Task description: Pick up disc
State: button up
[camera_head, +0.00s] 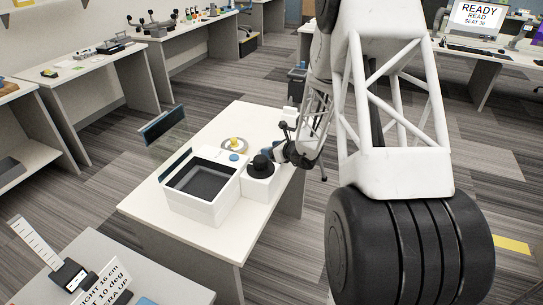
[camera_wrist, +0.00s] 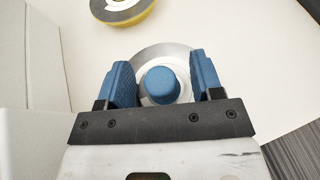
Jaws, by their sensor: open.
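In the wrist view a silver disc (camera_wrist: 178,52) with a round blue knob (camera_wrist: 160,85) at its middle lies on the pale table. My gripper (camera_wrist: 160,80) is open, with one blue-padded finger on each side of the knob. Gaps seem to show between the pads and the knob; I cannot tell the height. The gripper hides the near part of the disc. In the head view my gripper (camera_head: 281,152) is low over the table's right side, and I cannot make out the knobbed disc beside it.
A white box (camera_head: 190,206) with a dark recess stands on the white table (camera_head: 150,203), beside a black domed piece (camera_head: 262,166). A yellow-topped piece (camera_head: 235,142) and a blue round (camera_head: 234,157) are behind. A yellow-edged disc (camera_wrist: 122,10) lies ahead in the wrist view.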

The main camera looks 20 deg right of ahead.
jog(key=shift+c, duration=0.2)
dwell(0.3)
jog(key=c, duration=1)
jog(key=shift+r, duration=0.1)
jog(key=shift+r, duration=4.95)
jog(key=shift+w, duration=0.1)
jog(key=shift+w+a+r+m+t+h, duration=0.25)
jog(key=shift+w+a+r+m+h, duration=0.85)
jog(key=shift+a+r, duration=1.35)
jog(key=shift+w+a+r+m+t+h, duration=0.3)
jog(key=shift+w+a+r+m+h, duration=0.5)
jog(key=shift+w+a+r, duration=1.5)
jog(key=shift+w+a+r+m+t+h, duration=0.25)
jog(key=shift+a+r+m+h, duration=1.1)
jog(key=shift+a, duration=2)
jog(key=shift+r+n+y, duration=0.25)
jog(key=shift+r+n, duration=0.05)
jog(key=shift+n, duration=0.25)
